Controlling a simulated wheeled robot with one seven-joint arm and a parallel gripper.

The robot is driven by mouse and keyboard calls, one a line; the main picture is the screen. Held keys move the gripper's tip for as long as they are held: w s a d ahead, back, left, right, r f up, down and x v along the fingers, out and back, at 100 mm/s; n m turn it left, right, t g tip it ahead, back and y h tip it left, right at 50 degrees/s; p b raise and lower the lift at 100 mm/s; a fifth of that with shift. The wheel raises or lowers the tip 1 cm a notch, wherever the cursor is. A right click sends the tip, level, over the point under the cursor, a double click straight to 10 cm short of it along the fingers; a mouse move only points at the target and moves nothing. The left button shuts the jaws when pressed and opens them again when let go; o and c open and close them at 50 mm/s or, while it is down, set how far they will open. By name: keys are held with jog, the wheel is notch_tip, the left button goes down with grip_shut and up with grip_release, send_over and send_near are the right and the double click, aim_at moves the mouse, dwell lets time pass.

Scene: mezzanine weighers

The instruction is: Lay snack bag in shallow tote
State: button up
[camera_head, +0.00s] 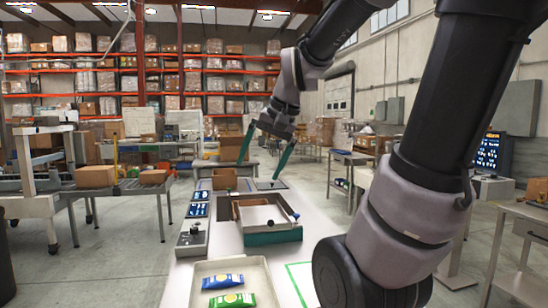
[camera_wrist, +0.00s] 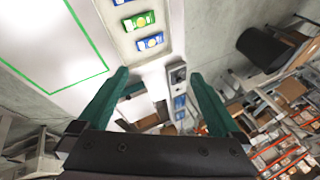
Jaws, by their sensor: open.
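A shallow cream tote (camera_head: 228,261) stands at the near end of the long white table. A blue snack bag (camera_head: 223,281) and a green snack bag (camera_head: 232,300) lie flat in it. In the wrist view, the blue bag (camera_wrist: 150,42), the green bag (camera_wrist: 138,20) and part of another blue bag (camera_wrist: 121,2) lie in a row, the last cut by the frame edge. My gripper (camera_head: 260,172) is open and empty, raised over the table well beyond the tote. Its teal fingers also show in the wrist view (camera_wrist: 160,75).
A teal-fronted open box (camera_head: 275,238) and a grey device with a knob (camera_head: 192,240) stand beyond the tote. A green outline (camera_head: 296,272) marks bare table to its right. A brown carton (camera_head: 225,179) stands farther back. A side conveyor (camera_head: 120,188) with cartons is at left.

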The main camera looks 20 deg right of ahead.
jog(key=s+r+n+t, duration=0.1)
jog(key=s+r+t, duration=0.1)
jog(key=s, duration=0.4)
jog(key=shift+s+d+n+h, duration=0.15)
jog(key=shift+d+n+h, duration=0.15)
jog(key=shift+d+h, duration=0.1)
